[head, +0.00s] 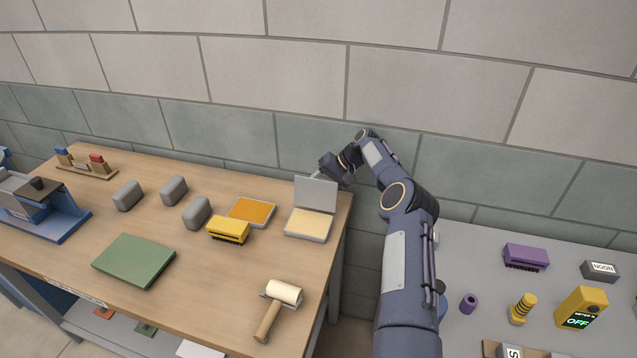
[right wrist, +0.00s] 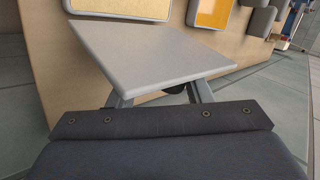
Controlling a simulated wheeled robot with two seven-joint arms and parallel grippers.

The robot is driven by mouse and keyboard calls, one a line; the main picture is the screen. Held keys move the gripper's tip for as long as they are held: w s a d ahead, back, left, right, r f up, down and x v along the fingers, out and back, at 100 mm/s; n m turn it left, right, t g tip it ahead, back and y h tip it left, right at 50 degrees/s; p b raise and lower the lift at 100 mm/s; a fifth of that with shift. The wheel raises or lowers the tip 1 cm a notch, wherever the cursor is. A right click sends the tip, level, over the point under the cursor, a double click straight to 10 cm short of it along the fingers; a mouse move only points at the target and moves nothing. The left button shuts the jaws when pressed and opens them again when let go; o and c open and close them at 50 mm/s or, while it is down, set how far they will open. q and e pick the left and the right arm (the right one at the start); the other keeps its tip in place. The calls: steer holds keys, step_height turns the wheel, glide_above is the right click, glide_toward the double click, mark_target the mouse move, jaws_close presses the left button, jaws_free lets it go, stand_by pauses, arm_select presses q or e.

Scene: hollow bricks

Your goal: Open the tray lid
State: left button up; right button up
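The tray (head: 307,237) with a cream pad sits near the right end of the wooden table. Its grey lid (head: 316,194) stands raised, roughly upright, at the tray's back edge. My left gripper is not in view.
An orange-pad tray (head: 251,211) and a yellow brush (head: 228,230) stand left of the tray. A wall runs close behind. A grey table (head: 470,260) is at the right.

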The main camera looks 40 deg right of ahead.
steer(key=shift+w+a+r, duration=0.1)
steer(key=shift+r, duration=0.3)
steer(key=b+v, duration=0.1)
steer(key=v, duration=0.6)
steer(key=shift+s+d+b, duration=0.25)
steer(key=shift+b, duration=0.05)
